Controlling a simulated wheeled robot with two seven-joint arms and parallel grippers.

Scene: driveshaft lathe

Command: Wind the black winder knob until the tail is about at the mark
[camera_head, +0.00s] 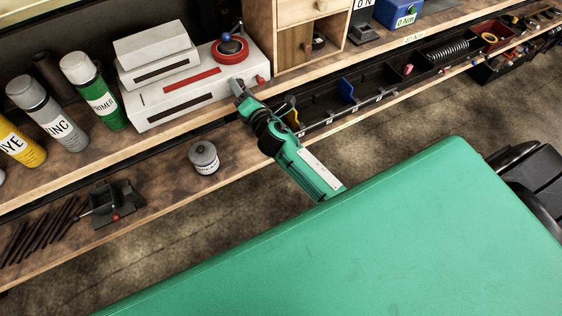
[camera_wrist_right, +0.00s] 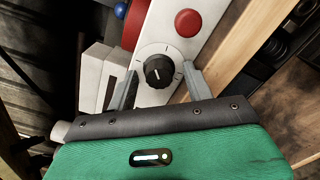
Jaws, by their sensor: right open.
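The black knob (camera_wrist_right: 158,72) sits on the white panel of a white box (camera_head: 200,88), with short dial marks around it and a pale pointer line on its face. My right gripper (camera_head: 238,84) is open at the front of this box. In the right wrist view its two fingers stand on either side of the knob, with gaps that look clear; I cannot tell how deep they reach. In the head view the gripper hides the knob. I cannot make out the tail or its mark. My left gripper is not in view.
A red round part (camera_head: 230,49) with a blue ball is on top of the box, and a red button (camera_wrist_right: 188,22) is close to the knob. Spray cans (camera_head: 92,92) stand to the left, a wooden cabinet (camera_head: 296,14) to the right. A grey-lidded jar (camera_head: 204,158) is on the lower shelf.

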